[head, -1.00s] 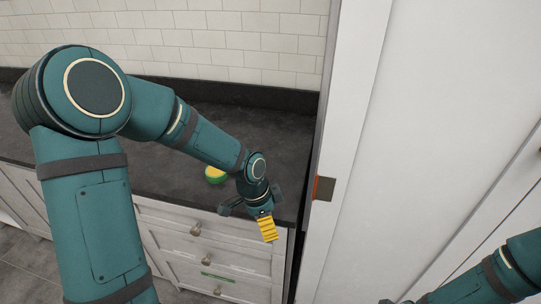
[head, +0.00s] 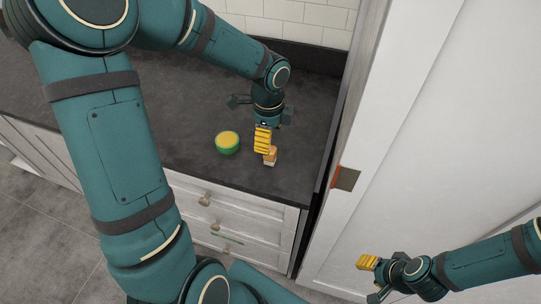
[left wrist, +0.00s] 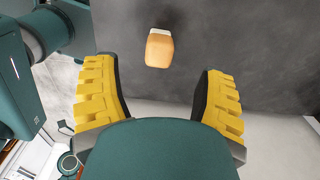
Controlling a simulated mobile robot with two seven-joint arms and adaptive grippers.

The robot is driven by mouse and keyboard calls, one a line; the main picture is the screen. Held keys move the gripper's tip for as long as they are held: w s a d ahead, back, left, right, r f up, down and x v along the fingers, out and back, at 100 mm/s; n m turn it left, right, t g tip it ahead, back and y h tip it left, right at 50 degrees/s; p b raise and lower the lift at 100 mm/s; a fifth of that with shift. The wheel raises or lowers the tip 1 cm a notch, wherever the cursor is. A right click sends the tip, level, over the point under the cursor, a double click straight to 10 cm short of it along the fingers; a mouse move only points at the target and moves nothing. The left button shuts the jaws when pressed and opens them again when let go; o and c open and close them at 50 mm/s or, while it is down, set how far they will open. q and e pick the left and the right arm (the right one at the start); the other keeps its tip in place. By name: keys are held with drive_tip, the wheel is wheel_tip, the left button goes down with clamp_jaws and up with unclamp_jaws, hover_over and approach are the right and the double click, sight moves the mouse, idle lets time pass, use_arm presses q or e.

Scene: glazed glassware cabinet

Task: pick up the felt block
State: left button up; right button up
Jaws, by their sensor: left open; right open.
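The felt block (head: 271,157), orange with a pale strip, sits on the dark countertop near its front edge. In the left wrist view the block (left wrist: 159,50) lies ahead of the gap between the fingers, with its pale strip on the far side. My left gripper (head: 263,141) is above the counter, its yellow fingers partly in front of the block in the head view. In the left wrist view the left gripper (left wrist: 158,88) is open, with nothing between its fingers. My right gripper (head: 368,264) is open and empty, low in front of the white panel.
A green round thing with a yellow top (head: 228,142) stands on the countertop (head: 180,130) just left of the block. White drawers (head: 225,205) lie below the counter. A tall white panel (head: 410,110) bounds the counter on the right. A tiled wall is behind.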

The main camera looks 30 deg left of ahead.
sight(270, 154)
use_arm(q)
drive_tip(key=shift+d+f+b, duration=0.15)
drive_tip(key=shift+f+b, duration=0.7)
drive_tip(key=shift+f, duration=2.75)
drive_tip(key=c, duration=1.2)
